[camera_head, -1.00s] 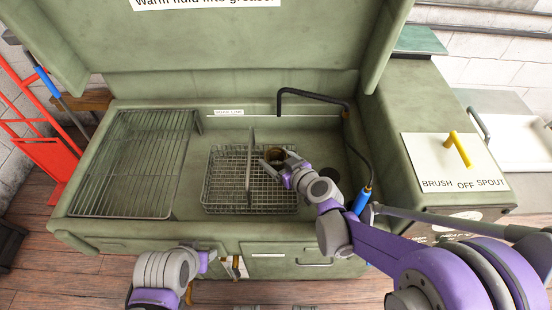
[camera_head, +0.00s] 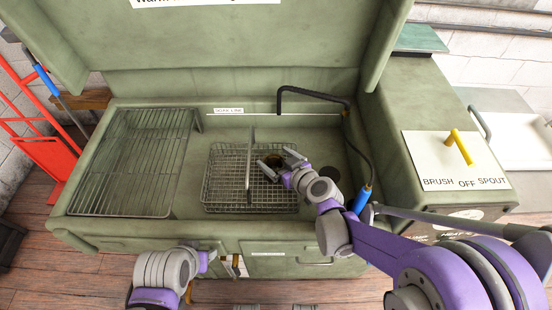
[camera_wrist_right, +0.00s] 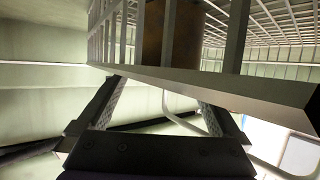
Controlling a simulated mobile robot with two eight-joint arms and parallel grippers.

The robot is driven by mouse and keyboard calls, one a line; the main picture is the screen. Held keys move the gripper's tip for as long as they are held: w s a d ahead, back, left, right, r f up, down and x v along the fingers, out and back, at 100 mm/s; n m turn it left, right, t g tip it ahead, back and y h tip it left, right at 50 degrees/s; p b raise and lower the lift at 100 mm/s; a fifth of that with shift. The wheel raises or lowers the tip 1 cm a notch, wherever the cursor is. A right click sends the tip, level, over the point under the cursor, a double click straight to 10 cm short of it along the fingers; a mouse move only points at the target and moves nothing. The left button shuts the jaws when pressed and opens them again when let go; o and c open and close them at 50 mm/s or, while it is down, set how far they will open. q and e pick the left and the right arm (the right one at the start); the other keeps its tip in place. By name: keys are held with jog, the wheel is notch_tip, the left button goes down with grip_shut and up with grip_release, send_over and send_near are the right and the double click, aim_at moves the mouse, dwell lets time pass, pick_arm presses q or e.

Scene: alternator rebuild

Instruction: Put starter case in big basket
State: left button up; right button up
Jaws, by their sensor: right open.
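The starter case (camera_head: 272,160), a dark brown round part, is in the right part of the wire basket (camera_head: 222,205) in the washer's sink. In the right wrist view the brown case (camera_wrist_right: 182,35) shows behind the basket's bars (camera_wrist_right: 233,35). My right gripper (camera_head: 279,160) is open at the case, one finger to each side of it in the head view. In the right wrist view its fingers (camera_wrist_right: 157,98) are apart with nothing between them, near the basket's rim. My left gripper (camera_head: 203,264) is low in front of the washer; its fingers are not clear.
A wire rack (camera_head: 130,165) covers the sink's left side. A black spout (camera_head: 315,92) and a dark drain hole (camera_head: 330,175) are to the right. The raised lid (camera_head: 220,45) is behind.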

jog(key=p+v, duration=0.1)
jog(key=v, duration=0.6)
jog(key=shift+s+r, duration=0.2)
jog(key=shift+r, duration=0.2)
jog(key=shift+d, duration=0.1)
